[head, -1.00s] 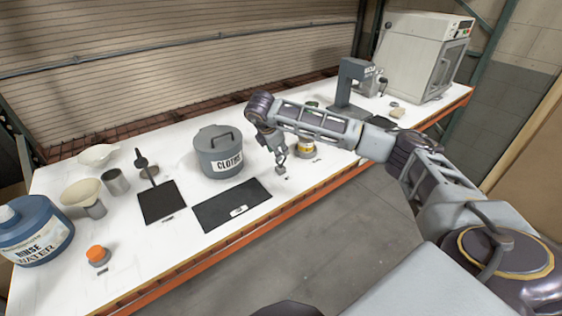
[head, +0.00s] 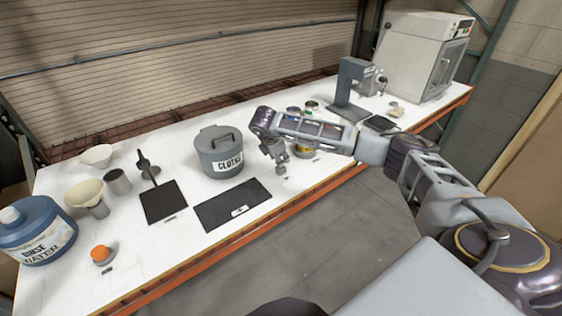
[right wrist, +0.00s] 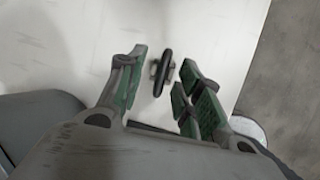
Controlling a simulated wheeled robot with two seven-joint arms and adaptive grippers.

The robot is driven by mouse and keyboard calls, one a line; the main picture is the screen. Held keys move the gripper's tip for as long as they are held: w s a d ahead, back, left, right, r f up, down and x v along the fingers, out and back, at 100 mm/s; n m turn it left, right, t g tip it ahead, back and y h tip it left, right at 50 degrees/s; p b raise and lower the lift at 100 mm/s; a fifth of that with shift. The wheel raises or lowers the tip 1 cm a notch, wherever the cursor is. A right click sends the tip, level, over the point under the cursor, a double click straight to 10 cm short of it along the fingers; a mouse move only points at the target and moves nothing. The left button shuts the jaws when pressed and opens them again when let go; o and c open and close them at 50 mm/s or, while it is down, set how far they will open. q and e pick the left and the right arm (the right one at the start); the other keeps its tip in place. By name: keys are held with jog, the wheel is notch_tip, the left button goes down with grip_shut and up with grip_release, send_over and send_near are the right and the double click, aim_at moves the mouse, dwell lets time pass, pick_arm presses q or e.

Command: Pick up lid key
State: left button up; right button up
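The lid key seems to be the small dark upright piece (right wrist: 164,66) with a grey metal part at its side, standing on the white tabletop in the right wrist view. My right gripper (right wrist: 160,90) is open; its green-padded fingers are on either side of the key, just short of it in this view, with visible gaps. In the head view my right gripper (head: 278,159) points down at the bench's front edge, right of the black mat, over a small grey piece (head: 281,170) that is too small to make out. My left gripper is not in view.
A grey CLOTHS bin (head: 219,160) stands left of my right gripper, behind a black mat (head: 225,207). A yellow-labelled can (head: 304,150) is close behind my right forearm. A rinse water jug (head: 35,228) and orange-capped container (head: 101,254) stand at the left. An oven (head: 425,55) is far right.

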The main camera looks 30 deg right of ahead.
jog(key=shift+c, duration=0.4)
grip_shut()
jog(key=shift+r, duration=0.2)
jog(key=shift+r+b, duration=1.1)
jog(key=shift+r, duration=3.75)
